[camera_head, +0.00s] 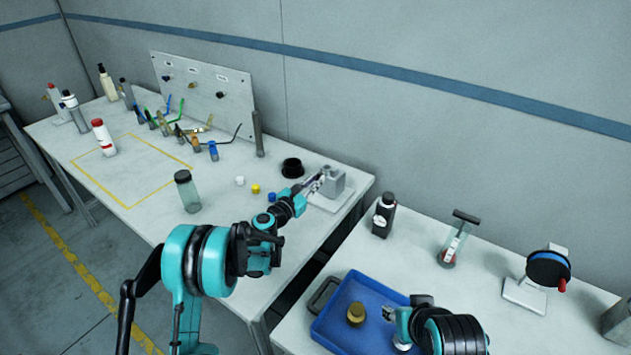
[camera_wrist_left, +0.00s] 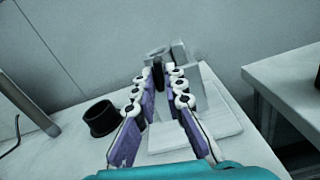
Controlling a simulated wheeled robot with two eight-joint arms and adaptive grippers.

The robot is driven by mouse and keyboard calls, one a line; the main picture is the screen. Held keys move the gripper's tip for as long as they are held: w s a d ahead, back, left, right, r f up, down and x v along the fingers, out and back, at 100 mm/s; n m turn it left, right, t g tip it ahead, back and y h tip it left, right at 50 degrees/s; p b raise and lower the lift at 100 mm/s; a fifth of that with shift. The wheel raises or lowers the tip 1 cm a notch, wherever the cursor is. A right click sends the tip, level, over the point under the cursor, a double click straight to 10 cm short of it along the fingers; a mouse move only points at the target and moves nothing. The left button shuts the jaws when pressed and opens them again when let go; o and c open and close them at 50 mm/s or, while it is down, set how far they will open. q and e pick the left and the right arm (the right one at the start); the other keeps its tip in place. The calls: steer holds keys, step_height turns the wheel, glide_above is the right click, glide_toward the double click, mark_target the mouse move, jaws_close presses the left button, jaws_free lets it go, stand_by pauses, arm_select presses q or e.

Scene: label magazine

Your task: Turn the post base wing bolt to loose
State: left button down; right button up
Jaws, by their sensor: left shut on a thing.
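The grey post base (camera_head: 335,179) stands on a light plate at the right end of the long table. It also shows in the left wrist view (camera_wrist_left: 180,54), straight ahead of the fingers. A dark upright piece, which looks like the wing bolt (camera_wrist_left: 158,72), sits between the fingertips in front of the base. My left gripper (camera_head: 317,184) reaches this piece from the front left and is shut on it; its fingertips (camera_wrist_left: 164,76) partly hide it. The bolt's turn angle cannot be made out. My right gripper (camera_head: 390,314) is over the blue tray, its fingers too small to judge.
A black ring-shaped part (camera_head: 292,167) and small coloured caps (camera_head: 256,188) lie left of the base. A clear bottle (camera_head: 187,191) stands further left. The blue tray (camera_head: 340,338) holds a brass-coloured part (camera_head: 356,314). A gap separates the two tables.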

arm_select(q)
steer(key=shift+n, duration=0.9)
stand_by(2.4)
steer(key=c, duration=1.6)
jaws_free()
steer(key=shift+c, duration=0.2)
steer(key=shift+s, duration=0.1)
steer(key=v, duration=1.2)
